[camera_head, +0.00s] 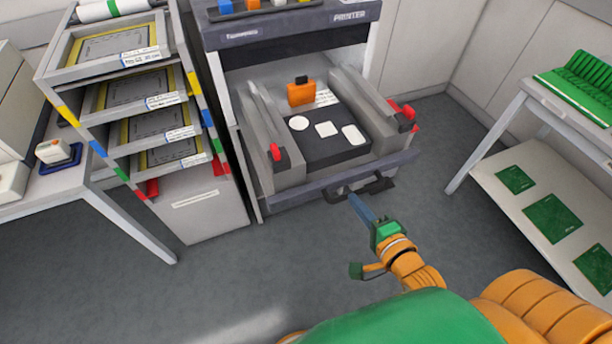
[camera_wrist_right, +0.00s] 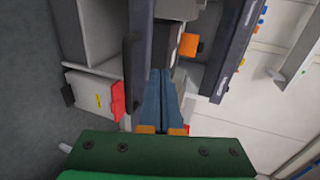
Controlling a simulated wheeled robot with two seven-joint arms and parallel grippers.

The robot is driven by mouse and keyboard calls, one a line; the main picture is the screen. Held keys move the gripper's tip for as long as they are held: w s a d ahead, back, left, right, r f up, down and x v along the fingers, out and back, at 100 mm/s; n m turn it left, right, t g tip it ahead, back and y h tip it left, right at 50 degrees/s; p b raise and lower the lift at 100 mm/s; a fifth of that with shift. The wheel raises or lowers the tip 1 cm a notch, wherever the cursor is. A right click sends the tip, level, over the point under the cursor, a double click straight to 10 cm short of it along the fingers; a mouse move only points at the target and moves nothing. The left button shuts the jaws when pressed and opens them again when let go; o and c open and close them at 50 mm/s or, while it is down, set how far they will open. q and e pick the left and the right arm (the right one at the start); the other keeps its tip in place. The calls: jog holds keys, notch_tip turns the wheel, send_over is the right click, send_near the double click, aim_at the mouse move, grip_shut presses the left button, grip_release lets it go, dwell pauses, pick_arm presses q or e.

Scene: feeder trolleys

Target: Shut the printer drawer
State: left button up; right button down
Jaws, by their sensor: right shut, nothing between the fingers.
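The printer (camera_head: 292,38) stands at the top centre of the head view. Its drawer (camera_head: 335,180) is pulled out toward me, with a dark handle (camera_head: 372,188) on the front edge. My right gripper (camera_head: 355,201) is shut and empty, its blue fingers pointing at the drawer front by the handle. In the right wrist view the shut fingers (camera_wrist_right: 161,98) lie close to the dark drawer front (camera_wrist_right: 142,50) and the handle (camera_wrist_right: 130,75). I cannot tell whether they touch it. My left gripper is not in view.
Inside the drawer are an orange block (camera_head: 301,93) and white pads on a dark plate. A rack of framed trays (camera_head: 165,140) stands close at the left. A table with green boards (camera_head: 540,190) is at the right. The grey floor in front is clear.

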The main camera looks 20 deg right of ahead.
send_near(327, 159)
jog(key=b+x, duration=0.1)
jog(key=x, duration=0.5)
jog(key=shift+f, duration=0.15)
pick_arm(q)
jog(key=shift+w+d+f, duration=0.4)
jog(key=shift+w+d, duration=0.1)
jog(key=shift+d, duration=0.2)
pick_arm(e)
jog(key=shift+w+a, duration=0.1)
jog(key=shift+w, duration=0.1)
